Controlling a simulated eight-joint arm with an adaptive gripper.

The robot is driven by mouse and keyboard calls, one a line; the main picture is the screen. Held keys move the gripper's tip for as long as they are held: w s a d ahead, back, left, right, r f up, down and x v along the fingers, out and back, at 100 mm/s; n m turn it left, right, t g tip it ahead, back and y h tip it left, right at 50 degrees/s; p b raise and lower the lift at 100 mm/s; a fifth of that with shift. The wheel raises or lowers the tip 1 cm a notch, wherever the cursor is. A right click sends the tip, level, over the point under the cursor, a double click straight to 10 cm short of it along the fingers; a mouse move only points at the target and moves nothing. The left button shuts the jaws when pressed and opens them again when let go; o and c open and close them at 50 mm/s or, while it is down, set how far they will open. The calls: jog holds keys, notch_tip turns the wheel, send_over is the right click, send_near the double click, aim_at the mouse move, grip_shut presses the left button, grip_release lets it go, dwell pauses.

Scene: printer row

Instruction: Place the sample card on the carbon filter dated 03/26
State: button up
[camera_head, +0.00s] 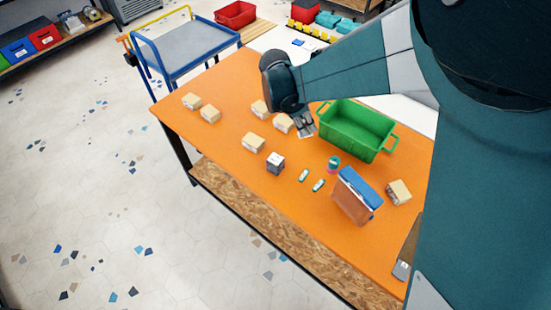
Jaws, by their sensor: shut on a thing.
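My gripper (304,124) hangs over the orange table, left of the green crate, shut on a small pale flat piece (306,135) that looks like the sample card. Its lower edge shows under the fingers; the rest is hidden. Several tan box-like blocks with pale label faces stand on the table and may be the carbon filters: one right beside my gripper (283,123), one behind it (260,109), one in front (253,142), two at the far left (191,101) (210,114), and one at the right (398,192). Their dates are too small to read.
A green crate (367,147) stands right of my gripper on the orange table (232,119). A dark grey box (275,163), two small teal-and-white items (303,175) (319,185), a teal-pink round item (334,164) and a blue-and-brown upright holder (354,199) stand nearer the front edge.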

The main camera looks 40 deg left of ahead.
jog(key=s+a+n, duration=0.2)
jog(key=s+a, duration=0.3)
jog(key=s, duration=0.5)
jog(key=shift+a+r+t+y, duration=0.3)
jog(key=shift+r, duration=0.15)
jog(key=shift+f, duration=0.1)
send_over(280, 157)
jog(key=s, duration=0.2)
jog(key=shift+w+a+f, duration=0.1)
jog(key=shift+a+f, duration=0.1)
jog(key=shift+f, duration=1.35)
jog(key=shift+w+a+f, duration=0.1)
jog(key=shift+a+f, duration=0.1)
jog(key=shift+f, duration=1.3)
jog(key=shift+f, duration=1.85)
jog(key=shift+f+b, duration=0.2)
jog(key=shift+b, duration=0.15)
jog(key=o, duration=0.7)
